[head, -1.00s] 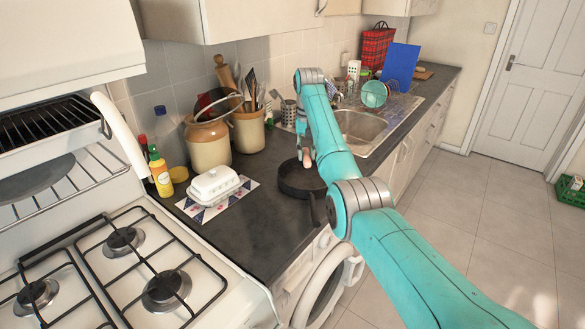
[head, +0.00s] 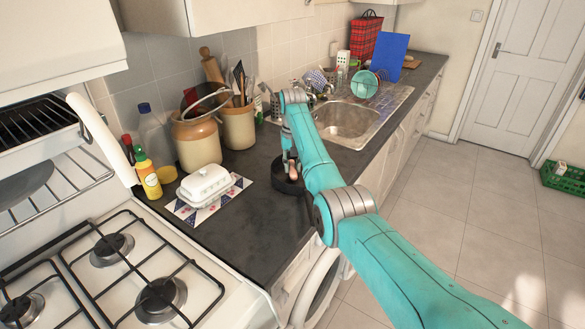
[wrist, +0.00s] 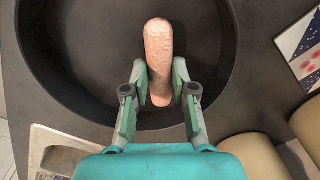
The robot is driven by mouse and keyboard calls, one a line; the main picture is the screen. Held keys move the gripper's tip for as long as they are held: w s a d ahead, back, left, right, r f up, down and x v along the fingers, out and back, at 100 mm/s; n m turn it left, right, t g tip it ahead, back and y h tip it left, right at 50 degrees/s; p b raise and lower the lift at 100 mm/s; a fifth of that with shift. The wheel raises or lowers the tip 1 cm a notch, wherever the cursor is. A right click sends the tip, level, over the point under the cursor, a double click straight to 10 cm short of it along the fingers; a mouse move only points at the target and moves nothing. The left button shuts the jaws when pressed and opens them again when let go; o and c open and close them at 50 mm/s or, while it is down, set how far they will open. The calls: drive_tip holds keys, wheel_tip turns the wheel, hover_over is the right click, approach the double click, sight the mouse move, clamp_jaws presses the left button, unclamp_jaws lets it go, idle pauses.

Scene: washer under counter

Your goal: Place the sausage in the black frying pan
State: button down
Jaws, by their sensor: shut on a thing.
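The black frying pan (head: 280,186) sits on the dark counter, partly hidden behind my arm in the head view. In the wrist view the pan (wrist: 75,55) fills the upper part, its dark floor behind the sausage. The pinkish-brown sausage (wrist: 158,45) is between the two fingers of my gripper (wrist: 160,82), which is shut on its lower part. The sausage lies within the pan's outline. I cannot tell whether it touches the pan floor. In the head view my gripper (head: 289,155) points down at the pan and is small and partly hidden.
A white butter dish (head: 205,184) on a patterned mat stands left of the pan. Stoneware jars (head: 197,143) with utensils stand behind it. The gas stove (head: 130,270) is at the front left, the sink (head: 347,120) at the back right. Bare counter (head: 240,225) lies in front.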

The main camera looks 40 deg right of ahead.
sight(293, 167)
drive_tip(key=shift+f, duration=0.5)
drive_tip(key=shift+f, duration=0.1)
drive_tip(key=c, duration=0.9)
unclamp_jaws()
drive_tip(key=shift+c, duration=0.2)
wheel_tip(293, 167, up, 12)
drive_tip(key=shift+s, duration=0.1)
